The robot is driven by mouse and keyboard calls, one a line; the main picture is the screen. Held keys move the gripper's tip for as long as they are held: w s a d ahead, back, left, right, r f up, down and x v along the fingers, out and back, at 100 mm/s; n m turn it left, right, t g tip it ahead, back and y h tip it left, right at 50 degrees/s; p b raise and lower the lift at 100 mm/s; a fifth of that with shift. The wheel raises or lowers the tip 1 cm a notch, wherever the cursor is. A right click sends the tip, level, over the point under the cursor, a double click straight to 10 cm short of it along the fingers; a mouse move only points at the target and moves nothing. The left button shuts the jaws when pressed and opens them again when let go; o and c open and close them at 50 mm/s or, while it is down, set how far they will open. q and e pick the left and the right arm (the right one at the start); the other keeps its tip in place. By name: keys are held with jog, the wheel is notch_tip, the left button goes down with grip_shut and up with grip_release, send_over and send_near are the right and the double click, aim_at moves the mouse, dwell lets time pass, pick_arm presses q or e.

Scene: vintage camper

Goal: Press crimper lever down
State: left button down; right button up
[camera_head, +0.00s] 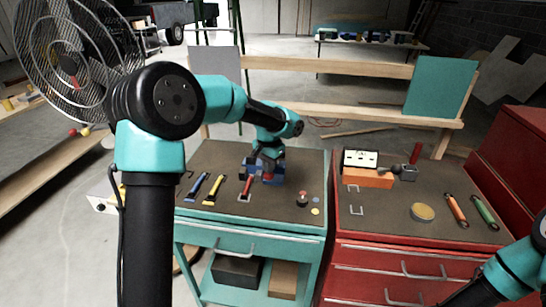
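A blue device with a red part, which looks like the crimper (249,172), stands on the dark top of the teal cabinet (210,228). My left gripper (268,160) points down right at the device, over its middle. It hides part of the device, and I cannot tell whether it touches the lever. The fingers are too small and dark to show whether they are open or shut. My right arm shows only at the lower right edge, and its gripper is out of view.
Blue (196,187), yellow (214,189) and red (246,187) handled tools lie left and in front of the device. A small dark knob-like item (302,199) stands to the right. A red cabinet (400,252) with an orange box (368,178) stands beside a gap.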

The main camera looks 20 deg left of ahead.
pick_arm(q)
jog(key=shift+s+f, duration=0.2)
jog(key=shift+f, duration=0.8)
jog(key=shift+f, duration=0.4)
jog(key=shift+r, duration=0.15)
jog(key=shift+r, duration=2.4)
notch_tip(320, 180, up, 9)
